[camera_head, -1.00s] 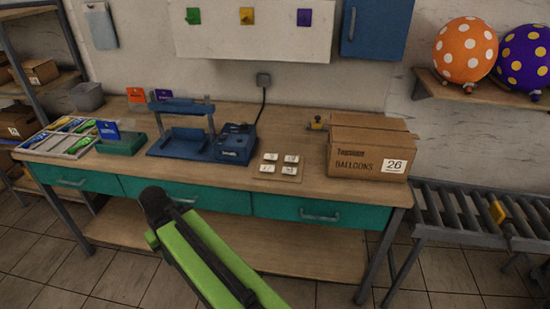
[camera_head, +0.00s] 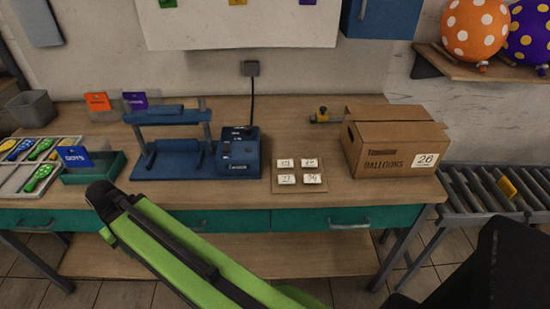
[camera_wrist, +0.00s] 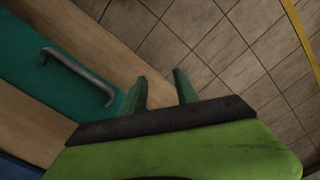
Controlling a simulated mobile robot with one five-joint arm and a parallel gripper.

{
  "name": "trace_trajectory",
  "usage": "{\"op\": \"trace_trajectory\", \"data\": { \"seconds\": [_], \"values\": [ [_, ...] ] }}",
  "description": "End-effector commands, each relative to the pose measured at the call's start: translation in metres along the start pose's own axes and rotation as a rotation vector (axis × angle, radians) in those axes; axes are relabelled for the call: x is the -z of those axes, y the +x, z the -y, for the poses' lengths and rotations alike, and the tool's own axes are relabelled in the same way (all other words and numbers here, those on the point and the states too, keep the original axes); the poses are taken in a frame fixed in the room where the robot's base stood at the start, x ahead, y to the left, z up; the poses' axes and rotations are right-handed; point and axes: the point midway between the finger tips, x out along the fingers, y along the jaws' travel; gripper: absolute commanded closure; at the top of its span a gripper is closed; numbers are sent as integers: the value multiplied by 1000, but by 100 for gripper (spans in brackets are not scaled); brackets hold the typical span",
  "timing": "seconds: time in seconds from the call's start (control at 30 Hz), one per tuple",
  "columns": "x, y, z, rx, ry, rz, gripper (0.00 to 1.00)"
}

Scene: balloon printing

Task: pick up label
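Several small white number labels lie in two rows on a brown board (camera_head: 299,189) on the workbench. They include the front-left label (camera_head: 287,179), the front-right label (camera_head: 312,178) and the back labels (camera_head: 285,163). Their numbers are too small to read surely. In the wrist view my gripper (camera_wrist: 160,89) has its two green fingers apart, with nothing between them. It points down past the front of the bench, over the tiled floor and away from the labels. In the head view the fingertips do not show clearly.
A blue press (camera_head: 172,153) and a blue device (camera_head: 239,152) stand left of the board. A carton (camera_head: 398,145) marked 26 stands right of it. A conveyor (camera_head: 480,190) is at the right.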

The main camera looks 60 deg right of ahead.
Motion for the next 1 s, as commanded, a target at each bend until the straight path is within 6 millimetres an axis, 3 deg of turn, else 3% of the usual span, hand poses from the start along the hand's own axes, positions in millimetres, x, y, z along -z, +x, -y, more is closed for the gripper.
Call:
{"op": "trace_trajectory", "data": {
  "seconds": [0.1, 0.17, 0.27, 0.37, 0.5, 0.77, 0.87, 0.93, 1.0],
  "values": [
    [0, 0, 0, 0, 0, 0, 64],
    [0, -1, 0, 0, 0, 0, 57],
    [1, -20, 0, 0, 0, -3, 44],
    [4, -63, 0, 0, 1, -11, 40],
    [10, -137, -3, 0, 13, -27, 40],
    [20, -223, -23, 0, 124, -50, 40],
    [22, -251, -48, 1, 237, -54, 40],
    [22, -270, -83, 1, 388, -56, 40],
    [17, -273, -122, 3, 566, -54, 40]
  ]
}}
